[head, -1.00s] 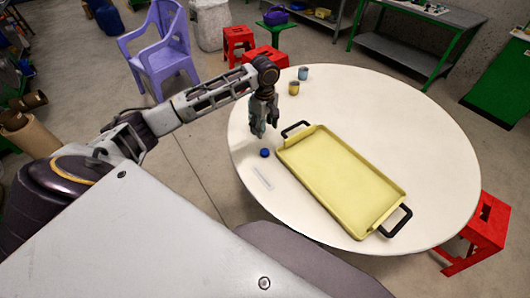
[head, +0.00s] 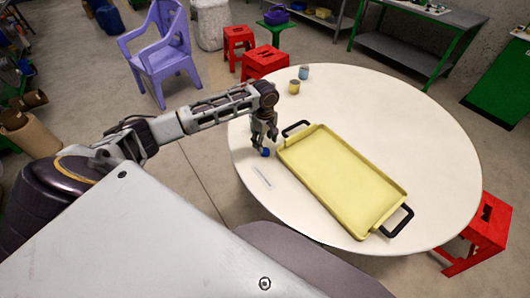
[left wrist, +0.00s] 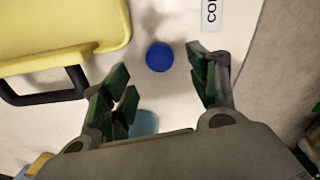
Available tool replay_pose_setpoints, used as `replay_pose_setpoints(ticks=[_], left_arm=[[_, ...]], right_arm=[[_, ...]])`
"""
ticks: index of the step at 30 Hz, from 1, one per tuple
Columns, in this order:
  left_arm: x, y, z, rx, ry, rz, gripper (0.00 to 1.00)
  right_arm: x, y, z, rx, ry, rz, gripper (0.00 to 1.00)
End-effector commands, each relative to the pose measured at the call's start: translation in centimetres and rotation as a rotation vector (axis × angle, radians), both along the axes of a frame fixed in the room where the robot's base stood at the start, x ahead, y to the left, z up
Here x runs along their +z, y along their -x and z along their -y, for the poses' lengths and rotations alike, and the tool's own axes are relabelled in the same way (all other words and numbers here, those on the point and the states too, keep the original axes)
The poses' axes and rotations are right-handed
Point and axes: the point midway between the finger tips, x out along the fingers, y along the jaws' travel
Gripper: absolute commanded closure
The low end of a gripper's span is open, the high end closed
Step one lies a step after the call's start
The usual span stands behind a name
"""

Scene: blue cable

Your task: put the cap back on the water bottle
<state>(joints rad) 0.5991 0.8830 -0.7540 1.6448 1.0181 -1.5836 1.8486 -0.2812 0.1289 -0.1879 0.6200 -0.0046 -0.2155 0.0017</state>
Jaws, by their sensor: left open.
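A small round blue cap (head: 265,152) lies on the white table, left of the yellow tray. My left gripper (head: 263,145) points down just over it. In the left wrist view the cap (left wrist: 159,57) shows whole, past the tips of the spread fingers and in the gap between them. The fingers (left wrist: 160,82) are open and hold nothing. A pale blue thing (left wrist: 144,123) shows behind the fingers in the wrist view, mostly hidden; I cannot tell whether it is the bottle. No water bottle is clear in the head view. My right gripper is out of view.
The yellow tray (head: 283,156) with black handles lies close right of the gripper. A white label strip (head: 262,178) lies nearer me. A yellow cup (head: 294,87) and a blue cup (head: 304,72) stand at the far edge. The table's right side is clear.

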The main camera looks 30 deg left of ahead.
Motion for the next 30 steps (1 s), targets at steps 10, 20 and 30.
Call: replay_pose_setpoints(ticks=[10,20,30], left_arm=[[-0.2,0.0,0.0,0.000,0.000,0.000,0.40],[-2.9,0.1,0.2,0.000,0.000,-0.002,0.40],[-5.3,0.1,0.3,-0.001,0.000,0.000,0.40]], right_arm=[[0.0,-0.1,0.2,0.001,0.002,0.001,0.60],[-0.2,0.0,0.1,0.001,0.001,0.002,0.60],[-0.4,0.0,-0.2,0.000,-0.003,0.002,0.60]])
